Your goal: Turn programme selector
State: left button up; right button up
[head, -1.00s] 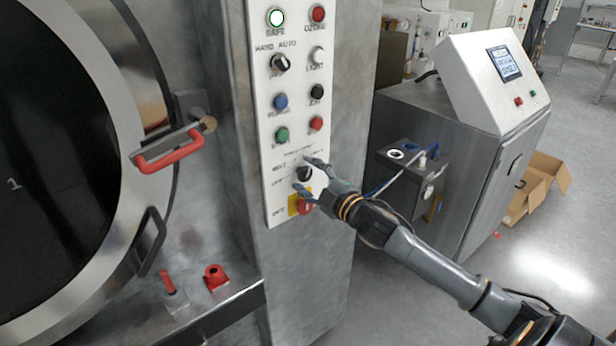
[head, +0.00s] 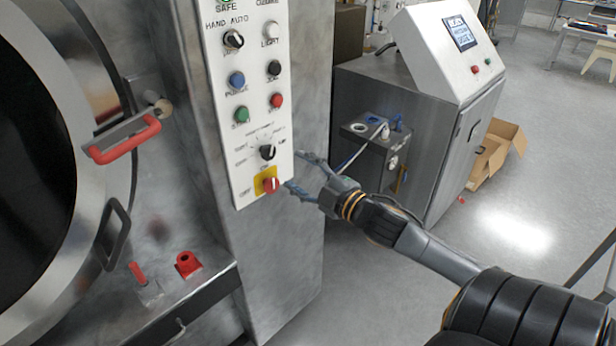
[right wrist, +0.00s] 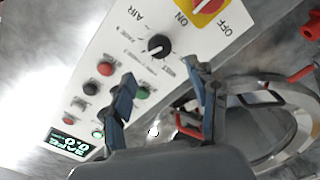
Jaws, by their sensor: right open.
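The programme selector (head: 267,152) is a black rotary knob low on the white control panel, with printed position labels around it. It also shows in the right wrist view (right wrist: 158,45), ahead of the fingertips. My right gripper (head: 293,170) is open and empty just right of the panel's edge, its fingers apart from the knob. In the right wrist view my right gripper (right wrist: 160,70) has its two blue-grey fingers spread, with a gap to the knob. My left gripper is not in view.
A red switch on a yellow plate (head: 268,182) sits just below the selector. Several buttons and a hand/auto knob (head: 233,39) are above. A round door with a red handle (head: 124,140) is at left. A steel cabinet (head: 400,110) stands at right.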

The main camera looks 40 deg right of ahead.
jog(key=shift+s+d, duration=0.1)
jog(key=shift+s, duration=1.05)
